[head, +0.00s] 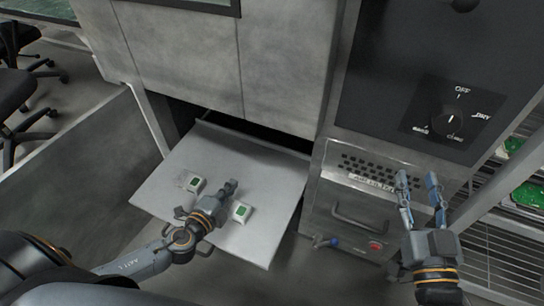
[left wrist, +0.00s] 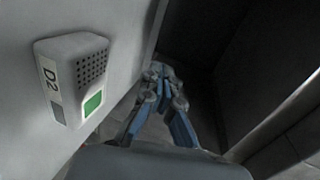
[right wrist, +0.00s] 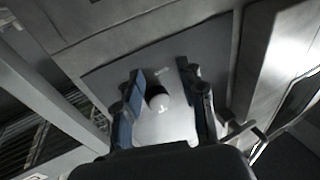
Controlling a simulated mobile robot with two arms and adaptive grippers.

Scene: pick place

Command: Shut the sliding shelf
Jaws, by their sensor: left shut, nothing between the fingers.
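The sliding shelf (head: 255,165) is a flat grey plate, pulled out of a dark opening under the grey cabinet panels. Two small white devices with green screens (head: 192,182) (head: 241,212) are on it. My left gripper (head: 232,186) is shut and empty, and appears over the shelf between the devices; whether it touches the shelf I cannot tell. In the left wrist view its fingers (left wrist: 158,72) are together, with a device marked D2 (left wrist: 75,80) close to the left. My right gripper (head: 418,178) is open and empty, in front of the machine right of the shelf.
A dark control panel (head: 400,60) with a round knob (head: 450,121) is at the upper right; the knob also shows between my right fingers in the right wrist view (right wrist: 157,97). A drawer front with a handle (head: 360,217) sits below. Chairs (head: 20,75) stand far left.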

